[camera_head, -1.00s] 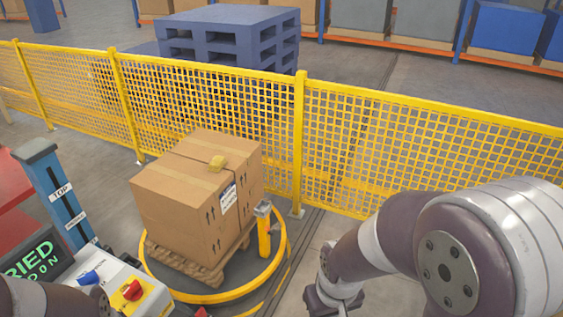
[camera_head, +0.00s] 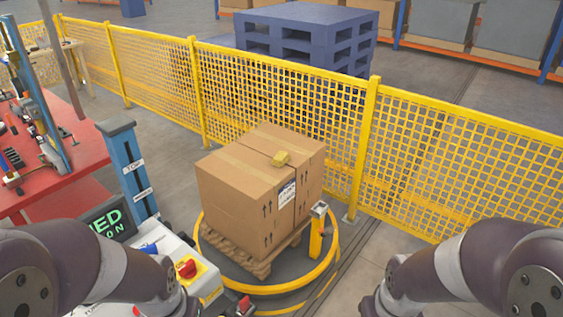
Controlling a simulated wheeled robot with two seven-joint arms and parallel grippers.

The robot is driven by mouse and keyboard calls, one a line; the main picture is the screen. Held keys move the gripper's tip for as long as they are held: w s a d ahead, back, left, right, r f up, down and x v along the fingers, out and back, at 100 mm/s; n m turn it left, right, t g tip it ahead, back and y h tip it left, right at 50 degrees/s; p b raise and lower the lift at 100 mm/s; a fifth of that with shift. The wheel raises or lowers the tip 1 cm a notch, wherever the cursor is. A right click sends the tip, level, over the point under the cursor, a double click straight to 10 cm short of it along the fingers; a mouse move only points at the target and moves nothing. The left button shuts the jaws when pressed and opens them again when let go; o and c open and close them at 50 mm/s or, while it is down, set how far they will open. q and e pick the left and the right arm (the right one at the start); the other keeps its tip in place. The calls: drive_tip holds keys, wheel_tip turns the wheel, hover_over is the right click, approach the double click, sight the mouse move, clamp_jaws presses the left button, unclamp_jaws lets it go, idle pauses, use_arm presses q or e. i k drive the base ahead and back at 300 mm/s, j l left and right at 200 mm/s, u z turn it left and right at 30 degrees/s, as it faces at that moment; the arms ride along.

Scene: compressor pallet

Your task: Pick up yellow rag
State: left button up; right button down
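The box stands on a small wooden pallet (camera_head: 236,255) inside a round yellow ring (camera_head: 290,288). My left arm comes in at the lower left and my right arm at the lower right. Both end at the bottom edge of the picture, apart from the box and the rag. The fingers of both grippers are out of view.
A yellow mesh fence (camera_head: 420,150) runs behind the box. A short yellow post (camera_head: 316,232) stands at the box's right corner. A control panel with a red knob (camera_head: 187,268) and a blue post (camera_head: 128,165) are on the left, beside a red workbench (camera_head: 80,165). Blue pallets (camera_head: 308,35) are stacked beyond the fence.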

sight(279, 160)
drive_tip(key=i+l+z, duration=0.25)
drive_tip(key=i, duration=0.9)
drive_tip(key=i+z, duration=0.25)
drive_tip(key=i, duration=0.9)
